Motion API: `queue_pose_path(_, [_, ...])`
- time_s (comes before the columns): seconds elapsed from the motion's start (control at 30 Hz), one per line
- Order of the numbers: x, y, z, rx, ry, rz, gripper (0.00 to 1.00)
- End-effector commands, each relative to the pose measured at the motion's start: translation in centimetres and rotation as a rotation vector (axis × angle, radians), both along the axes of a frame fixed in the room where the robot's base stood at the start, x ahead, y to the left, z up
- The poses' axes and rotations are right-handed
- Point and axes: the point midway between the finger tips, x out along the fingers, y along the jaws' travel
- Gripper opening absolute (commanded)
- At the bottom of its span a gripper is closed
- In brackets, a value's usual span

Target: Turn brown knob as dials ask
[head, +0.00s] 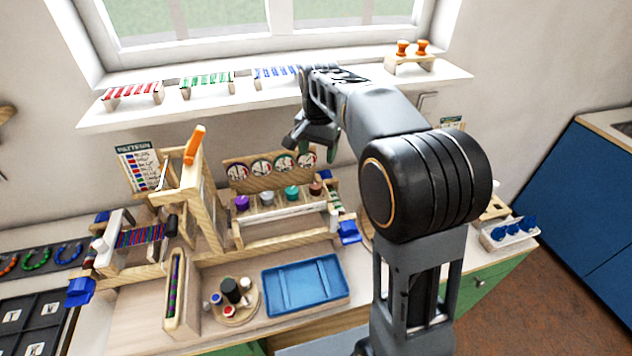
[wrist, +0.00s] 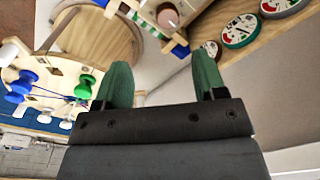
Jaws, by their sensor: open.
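The brown knob (head: 316,187) is at the right end of a row with a purple knob (head: 242,202), a white knob (head: 267,198) and a teal knob (head: 292,192). Round dials with red and green marks stand on a wooden board (head: 268,180) behind the row. My gripper (head: 314,143) is open and empty, above and behind the brown knob, close to the rightmost dial (head: 306,159). In the wrist view my gripper (wrist: 162,76) has its green fingers apart. A pinkish-brown knob (wrist: 168,15) shows beyond them, and a dial (wrist: 240,30) is at upper right. Dial readings are too small to tell.
A loom-like wooden frame with an orange handle (head: 194,146) rises left of the knobs. A blue tray (head: 305,284) lies in front. Blue and green spools (wrist: 84,86) show in the wrist view.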

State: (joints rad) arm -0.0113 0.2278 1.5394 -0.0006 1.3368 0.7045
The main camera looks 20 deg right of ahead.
Motion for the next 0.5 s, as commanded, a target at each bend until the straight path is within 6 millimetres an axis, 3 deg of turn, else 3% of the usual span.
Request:
queue_pose_path(0.1, [1.7, 0.0, -0.3, 0.002, 0.028, -0.058, 0.64])
queue_pose_path(0.27, [2.4, -0.1, -1.6, 0.002, 0.042, -0.091, 0.64])
queue_pose_path(0.5, [2.3, -0.3, -5.9, 0.002, 0.043, -0.094, 0.64])
